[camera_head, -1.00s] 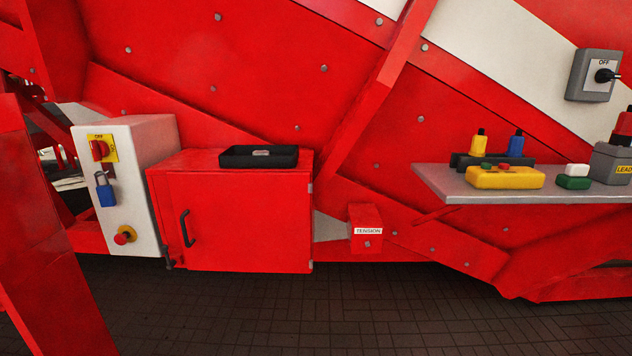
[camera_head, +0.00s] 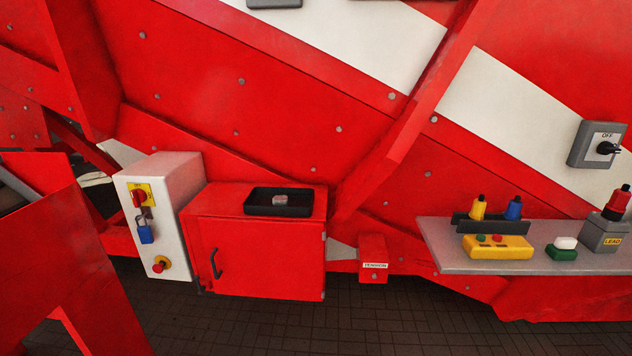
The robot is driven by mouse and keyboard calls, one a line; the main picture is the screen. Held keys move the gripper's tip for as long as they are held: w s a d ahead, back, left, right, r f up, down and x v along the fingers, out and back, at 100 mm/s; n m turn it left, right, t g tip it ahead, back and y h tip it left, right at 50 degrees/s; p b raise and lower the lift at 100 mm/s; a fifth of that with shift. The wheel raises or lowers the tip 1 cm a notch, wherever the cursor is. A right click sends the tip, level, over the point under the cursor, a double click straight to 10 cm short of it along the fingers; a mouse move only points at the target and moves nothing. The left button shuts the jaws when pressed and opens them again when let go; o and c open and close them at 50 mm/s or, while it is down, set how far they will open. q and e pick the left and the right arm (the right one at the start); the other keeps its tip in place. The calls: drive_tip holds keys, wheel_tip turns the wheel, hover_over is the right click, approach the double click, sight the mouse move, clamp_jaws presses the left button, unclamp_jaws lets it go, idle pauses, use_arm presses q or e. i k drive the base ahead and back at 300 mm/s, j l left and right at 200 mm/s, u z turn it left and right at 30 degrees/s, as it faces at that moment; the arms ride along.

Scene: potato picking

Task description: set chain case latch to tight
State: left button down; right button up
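A red case (camera_head: 270,255) with a door, a black handle (camera_head: 215,264) on its left side and grey hinges on its right edge stands low at the middle left. Its door looks shut. I cannot tell whether it is the chain case. A small red box labelled TENSION (camera_head: 373,259) sits to its right. No latch marked tight can be made out. Neither of my grippers shows in the head view.
A black tray (camera_head: 252,209) with a small grey round piece lies on the red case. A white control box (camera_head: 158,235) with a red switch, blue padlock and red button stands left. A grey shelf (camera_head: 440,252) at right holds a yellow remote (camera_head: 497,248). Dark tiled floor lies in front.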

sight(201, 288)
drive_tip(key=j+z, duration=0.7)
drive_tip(key=z, duration=0.25)
drive_tip(key=k+j+z, duration=0.1)
drive_tip(key=j+z, duration=0.35)
drive_tip(key=k+j+z, duration=0.1)
drive_tip(key=k+j, duration=0.15)
drive_tip(key=j, duration=0.25)
drive_tip(key=k+j, duration=0.3)
drive_tip(key=j, duration=0.2)
drive_tip(key=k+j+z, duration=0.15)
drive_tip(key=k+j, duration=0.15)
drive_tip(key=j, duration=0.2)
